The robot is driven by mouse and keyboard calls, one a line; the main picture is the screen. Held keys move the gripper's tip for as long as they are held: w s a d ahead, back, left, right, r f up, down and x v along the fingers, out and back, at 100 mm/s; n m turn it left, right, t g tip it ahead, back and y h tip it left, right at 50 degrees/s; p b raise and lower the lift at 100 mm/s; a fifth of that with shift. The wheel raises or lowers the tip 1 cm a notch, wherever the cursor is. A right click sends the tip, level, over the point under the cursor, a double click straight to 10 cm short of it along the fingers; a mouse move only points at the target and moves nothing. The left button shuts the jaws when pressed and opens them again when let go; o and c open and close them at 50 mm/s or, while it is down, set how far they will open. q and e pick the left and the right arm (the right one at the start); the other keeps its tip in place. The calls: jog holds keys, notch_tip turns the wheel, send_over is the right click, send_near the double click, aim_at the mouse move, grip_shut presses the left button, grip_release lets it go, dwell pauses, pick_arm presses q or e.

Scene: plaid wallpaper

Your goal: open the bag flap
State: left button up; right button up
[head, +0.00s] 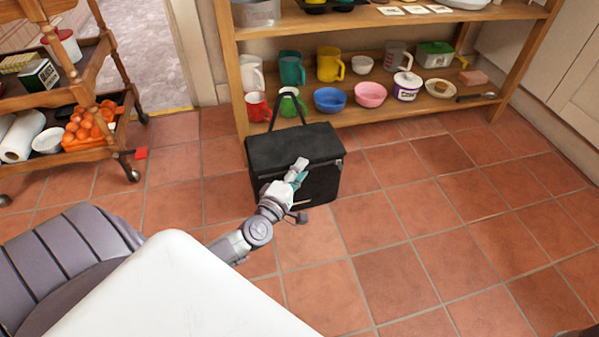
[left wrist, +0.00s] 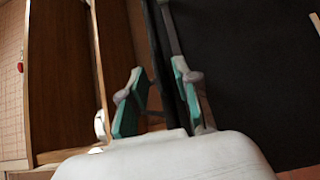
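A black box-shaped bag (head: 265,182) stands upright on the tiled floor in front of the wooden shelf. Its flap (head: 280,143) lies over the top and looks closed, and a dark strap handle (head: 275,112) rises above it. My left gripper (head: 299,170) is at the bag's front, near the flap's front edge, and covers part of it. In the left wrist view its two teal-padded fingers (left wrist: 160,98) are apart. A thin dark edge runs between them, and the dark bag (left wrist: 250,70) fills the right side. I cannot tell whether a finger touches the edge. My right gripper is not in view.
The wooden shelf (head: 236,72) with mugs, bowls and jars stands close behind the bag. A wooden cart (head: 95,88) with food and kitchen things is at the left. The tiled floor right of the bag is clear.

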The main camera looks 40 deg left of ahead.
pick_arm(q)
grip_shut()
dwell(0.4)
